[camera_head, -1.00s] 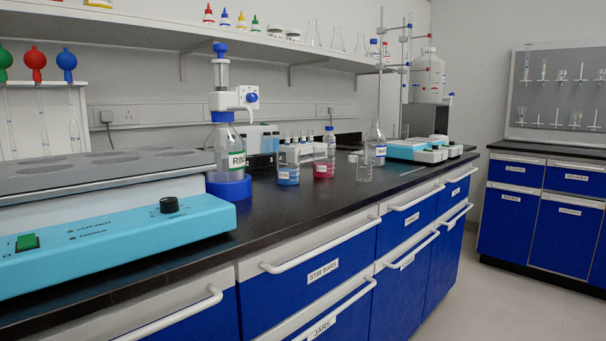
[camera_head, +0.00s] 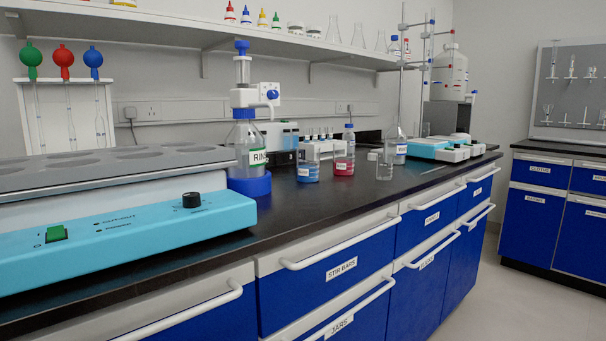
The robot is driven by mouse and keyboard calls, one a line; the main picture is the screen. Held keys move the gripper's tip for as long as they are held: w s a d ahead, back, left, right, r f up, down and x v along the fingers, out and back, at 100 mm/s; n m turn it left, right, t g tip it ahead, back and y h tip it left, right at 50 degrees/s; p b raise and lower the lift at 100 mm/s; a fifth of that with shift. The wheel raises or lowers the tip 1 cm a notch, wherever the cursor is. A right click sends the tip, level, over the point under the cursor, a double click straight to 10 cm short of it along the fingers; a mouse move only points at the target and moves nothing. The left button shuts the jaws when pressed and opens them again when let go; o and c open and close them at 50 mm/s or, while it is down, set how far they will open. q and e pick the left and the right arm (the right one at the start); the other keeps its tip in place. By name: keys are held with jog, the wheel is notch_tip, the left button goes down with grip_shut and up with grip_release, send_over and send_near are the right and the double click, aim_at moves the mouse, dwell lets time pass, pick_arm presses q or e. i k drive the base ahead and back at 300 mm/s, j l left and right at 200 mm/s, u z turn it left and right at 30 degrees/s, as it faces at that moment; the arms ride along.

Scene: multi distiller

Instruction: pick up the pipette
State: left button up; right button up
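Pipettes hang in a white rack (camera_head: 68,82) against the wall at the left. Each has a coloured bulb on top: a green-bulbed pipette (camera_head: 31,59), a red-bulbed pipette (camera_head: 64,61) and a blue-bulbed pipette (camera_head: 93,62). They hang upright side by side. Their thin glass stems reach down behind the large heated bath, which hides the rack's foot. Neither of my grippers is in view.
The turquoise-fronted bath (camera_head: 130,228) fills the near left of the black bench (camera_head: 330,205). A dispenser bottle (camera_head: 246,150), a blue beaker (camera_head: 308,168), a red beaker (camera_head: 343,160) and an empty small beaker (camera_head: 384,168) stand beyond it. Drawer handles jut out in front.

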aim_at(62, 57)
jog(key=u, duration=1.25)
